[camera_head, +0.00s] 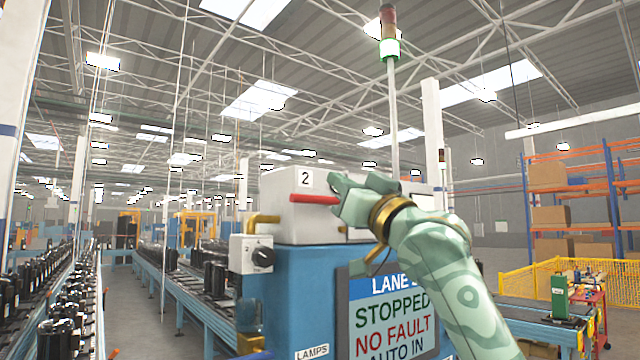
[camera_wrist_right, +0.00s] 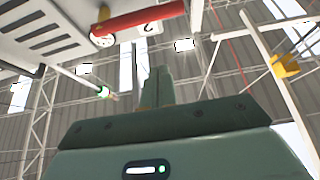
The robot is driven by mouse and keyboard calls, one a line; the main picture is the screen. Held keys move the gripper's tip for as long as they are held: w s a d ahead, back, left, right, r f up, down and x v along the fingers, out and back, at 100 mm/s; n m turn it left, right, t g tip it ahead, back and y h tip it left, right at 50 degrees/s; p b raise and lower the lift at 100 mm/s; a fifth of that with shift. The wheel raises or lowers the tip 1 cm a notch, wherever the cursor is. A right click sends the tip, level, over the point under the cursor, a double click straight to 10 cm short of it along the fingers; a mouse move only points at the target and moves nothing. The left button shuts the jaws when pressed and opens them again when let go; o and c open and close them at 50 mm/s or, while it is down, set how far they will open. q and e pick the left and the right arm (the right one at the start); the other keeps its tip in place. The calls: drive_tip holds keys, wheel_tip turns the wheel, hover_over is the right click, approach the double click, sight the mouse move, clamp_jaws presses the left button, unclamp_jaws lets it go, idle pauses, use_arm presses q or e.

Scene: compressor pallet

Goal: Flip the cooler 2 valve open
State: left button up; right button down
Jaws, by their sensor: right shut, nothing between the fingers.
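The cooler 2 valve shows as a red lever (camera_head: 312,199) on the front of a pale grey box (camera_head: 285,220) marked "2". The lever lies about level, and its right end is close to or behind my right gripper (camera_head: 337,187). In the right wrist view the red lever (camera_wrist_right: 145,17) crosses the top, with a round white pivot at its left end. My right gripper (camera_wrist_right: 156,86) is shut and empty, its fingertips together below the lever in that picture. A gap shows between them there; contact is unclear in the head view. My left gripper is out of view.
A grey switch box with a black knob (camera_head: 263,257) and a brass pipe (camera_head: 262,219) sit left of the cooler. Below is a blue cabinet with a lane sign (camera_head: 392,318). A signal pole (camera_head: 393,110) rises behind. Conveyors with black compressors run at left.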

sight(318, 200)
drive_tip(key=p+x, duration=0.4)
drive_tip(key=x, duration=0.2)
drive_tip(key=f, duration=0.4)
drive_tip(key=shift+w+a, duration=0.25)
drive_tip(key=shift+w, duration=0.05)
drive_tip(key=shift+s, duration=0.15)
